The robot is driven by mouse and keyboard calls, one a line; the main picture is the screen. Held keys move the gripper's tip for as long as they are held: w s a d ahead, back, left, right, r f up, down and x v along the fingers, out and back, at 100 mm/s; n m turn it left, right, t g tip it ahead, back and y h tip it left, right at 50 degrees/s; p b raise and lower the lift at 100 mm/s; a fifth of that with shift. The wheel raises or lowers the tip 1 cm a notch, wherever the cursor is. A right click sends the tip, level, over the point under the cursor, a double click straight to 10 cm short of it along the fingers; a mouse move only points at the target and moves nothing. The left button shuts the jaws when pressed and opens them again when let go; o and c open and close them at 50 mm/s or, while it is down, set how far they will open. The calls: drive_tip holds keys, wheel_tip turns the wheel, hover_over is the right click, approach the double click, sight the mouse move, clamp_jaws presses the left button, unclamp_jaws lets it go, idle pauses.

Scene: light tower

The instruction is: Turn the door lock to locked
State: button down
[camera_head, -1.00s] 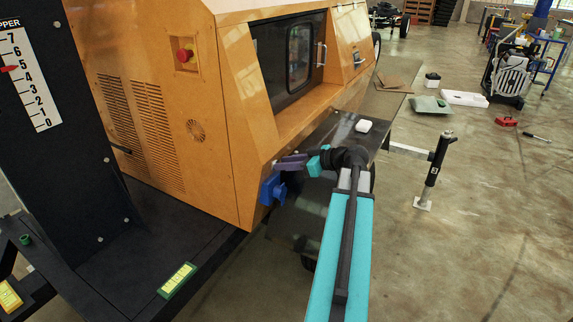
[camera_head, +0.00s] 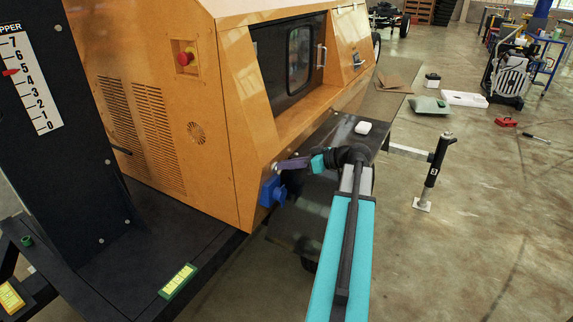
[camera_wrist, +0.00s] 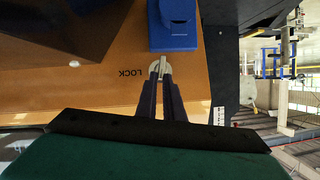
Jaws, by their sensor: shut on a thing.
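The door lock (camera_wrist: 154,67) is a small round silver piece on the orange panel, with the word LOCK printed upside down to its left in the wrist view. My gripper (camera_wrist: 160,76) has its two dark fingers close together on the lock's small raised knob. The fingertips cover part of the knob, so its exact angle is hard to tell. In the head view my gripper (camera_head: 284,165) reaches the lower corner of the orange housing (camera_head: 215,170), just above a blue socket box. The lock itself is hidden there.
The blue box (camera_wrist: 173,35) sits close beside the lock.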

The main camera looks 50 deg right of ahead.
drive_tip(key=shift+w+d+f+m+y+p, duration=0.1)
drive_tip(key=shift+d+f+m+y+p, duration=0.2)
drive_tip(key=shift+m+y+p, duration=0.5)
drive_tip(key=shift+w+d+f+m+y+p, duration=0.1)
drive_tip(key=shift+d+m+y+p, duration=0.35)
drive_tip(key=shift+y, duration=0.55)
drive_tip(key=shift+a, duration=0.1)
drive_tip(key=c, duration=1.9)
unclamp_jaws()
drive_tip(key=shift+o, duration=0.2)
drive_tip(key=v, duration=1.4)
drive_tip(key=shift+r+p, duration=0.15)
drive_tip(key=shift+p, duration=0.3)
drive_tip(key=shift+w, duration=0.15)
